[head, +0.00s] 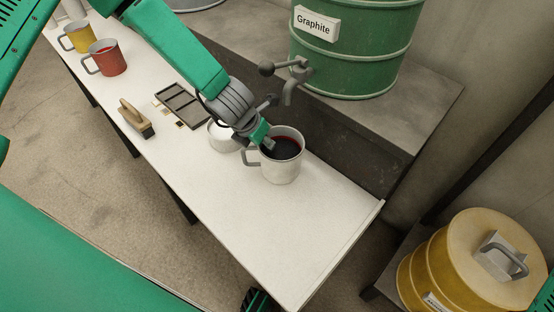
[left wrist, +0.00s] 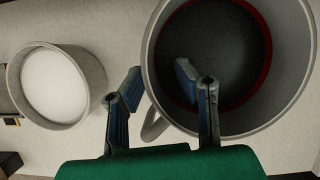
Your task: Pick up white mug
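The white mug (head: 283,172) stands upright on the white table, with dark content and a red band inside. It fills the right of the left wrist view (left wrist: 150,65), its handle (left wrist: 154,124) low on its left side. My left gripper (head: 262,138) is at the mug's rim on the handle side. In the left wrist view its fingers (left wrist: 158,95) are apart with nothing clamped between them. One finger is outside the mug; the other overlaps its opening. I cannot tell how deep that finger reaches.
A small round container (head: 222,138) with white content stands close left of the mug. A brush (head: 136,118), a dark tray (head: 184,104), a red mug (head: 108,58) and a yellow mug (head: 77,37) lie farther along. A green barrel (head: 352,50) with a tap stands behind. The table's near end is clear.

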